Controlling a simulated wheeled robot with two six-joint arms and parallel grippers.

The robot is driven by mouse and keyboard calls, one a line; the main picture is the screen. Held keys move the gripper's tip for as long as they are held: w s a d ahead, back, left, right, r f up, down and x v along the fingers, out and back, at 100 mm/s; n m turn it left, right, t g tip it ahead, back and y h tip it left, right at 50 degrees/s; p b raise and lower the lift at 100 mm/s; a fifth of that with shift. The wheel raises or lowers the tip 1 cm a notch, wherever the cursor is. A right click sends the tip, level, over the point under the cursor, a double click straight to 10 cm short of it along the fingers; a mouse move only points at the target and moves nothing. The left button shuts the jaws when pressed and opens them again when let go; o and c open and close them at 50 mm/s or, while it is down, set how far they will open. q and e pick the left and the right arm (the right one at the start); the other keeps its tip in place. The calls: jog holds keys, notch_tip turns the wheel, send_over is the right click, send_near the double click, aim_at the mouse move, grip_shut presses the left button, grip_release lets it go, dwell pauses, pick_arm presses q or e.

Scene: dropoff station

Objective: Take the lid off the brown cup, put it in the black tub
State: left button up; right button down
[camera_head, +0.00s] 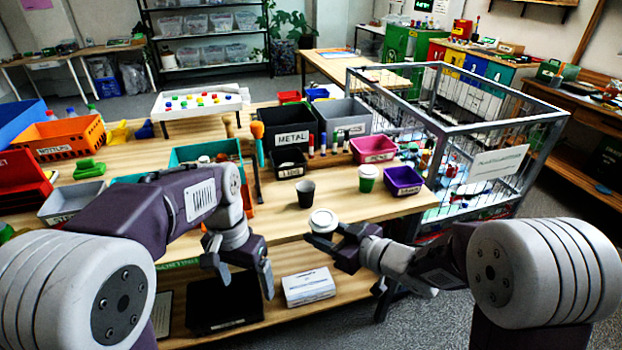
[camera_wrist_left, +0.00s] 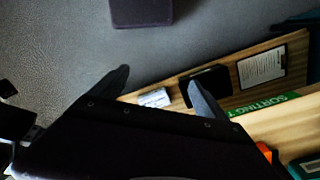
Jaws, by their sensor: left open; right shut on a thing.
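A dark brown-looking cup (camera_head: 306,193) stands upright and open-topped on the wooden table near its front edge. My right gripper (camera_head: 322,237) is shut on a round white lid (camera_head: 323,220), held in front of the cup and apart from it. A small black tub (camera_head: 289,163) with a white label stands behind the cup. My left gripper (camera_head: 245,276) is open and empty, hanging in front of the table edge, below the tabletop. Its spread fingers also show in the left wrist view (camera_wrist_left: 160,88), with nothing between them.
A green cup (camera_head: 368,179) with a white lid stands right of the brown cup, near pink (camera_head: 374,149) and purple (camera_head: 403,181) tubs. A larger black METAL bin (camera_head: 290,138) is behind. A wire cage (camera_head: 525,165) stands right. The tabletop around the brown cup is clear.

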pick_arm(q)
jog(key=w+d+r+m, duration=0.25)
jog(key=w+r, duration=0.25)
jog(key=r, duration=0.3)
notch_tip(320, 180, up, 13)
jog(key=m+t+h, duration=0.1)
jog(key=m+t, duration=0.2)
jog(key=m, duration=0.1)
send_over(323, 217)
jog(key=s+a, duration=0.2)
jog(key=a, duration=0.1)
jog(key=shift+h, duration=0.3)
jog(key=x, duration=1.2)
jog(key=shift+s+f, duration=0.2)
jog(key=shift+s, duration=0.2)
jog(key=c, duration=1.7)
jog(key=shift+r, duration=0.15)
jog(key=shift+r, duration=0.95)
